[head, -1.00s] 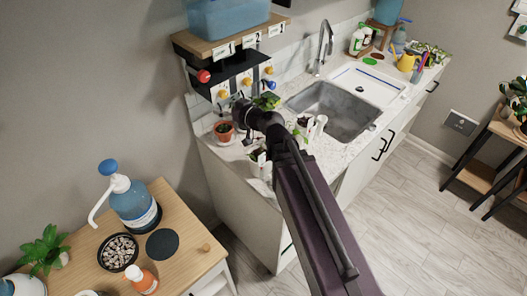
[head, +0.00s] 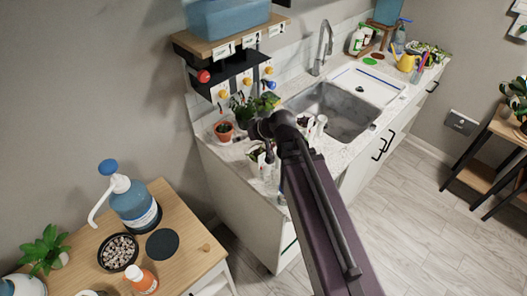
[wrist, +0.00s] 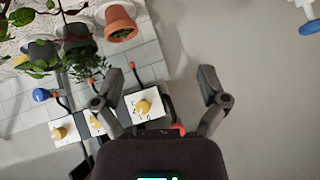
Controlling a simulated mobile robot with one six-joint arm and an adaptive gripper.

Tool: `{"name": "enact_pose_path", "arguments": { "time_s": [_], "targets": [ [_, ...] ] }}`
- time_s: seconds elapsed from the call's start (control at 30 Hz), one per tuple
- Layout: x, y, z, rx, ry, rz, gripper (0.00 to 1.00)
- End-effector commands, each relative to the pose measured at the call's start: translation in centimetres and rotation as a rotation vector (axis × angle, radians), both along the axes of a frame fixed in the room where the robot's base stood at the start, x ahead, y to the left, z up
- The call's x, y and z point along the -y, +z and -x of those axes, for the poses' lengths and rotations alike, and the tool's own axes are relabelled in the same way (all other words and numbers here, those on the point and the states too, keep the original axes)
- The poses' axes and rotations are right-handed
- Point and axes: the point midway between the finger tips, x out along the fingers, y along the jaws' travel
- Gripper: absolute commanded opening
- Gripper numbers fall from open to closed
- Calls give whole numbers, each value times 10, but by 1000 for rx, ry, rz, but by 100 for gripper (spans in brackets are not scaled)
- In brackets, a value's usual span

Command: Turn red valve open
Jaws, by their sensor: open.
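The red valve (head: 203,76) is a round red knob at the left end of the dark shelf under the blue tank in the head view. In the wrist view only a small red part (wrist: 178,129) shows, mostly hidden behind my gripper's body. My gripper (wrist: 158,82) is open and empty, its two fingers spread wide. In the head view my arm reaches over the counter, right of and below the valve, and my fingers are hard to make out. No contact with the valve shows.
A blue valve (head: 269,84) is at the shelf's right end, with yellow knobs (head: 248,81) between. Potted plants, including a terracotta pot (head: 224,130), stand on the counter below. The sink (head: 335,108) is to the right. Bare wall lies left of the shelf.

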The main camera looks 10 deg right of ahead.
Motion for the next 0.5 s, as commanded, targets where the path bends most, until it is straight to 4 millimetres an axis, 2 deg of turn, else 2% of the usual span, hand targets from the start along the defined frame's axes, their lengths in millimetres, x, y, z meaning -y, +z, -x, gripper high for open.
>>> {"name": "enact_pose_path", "arguments": {
  "time_s": [0.5],
  "targets": [
    [48, -35, 29, -258, -119, 174, 93]
  ]
}}
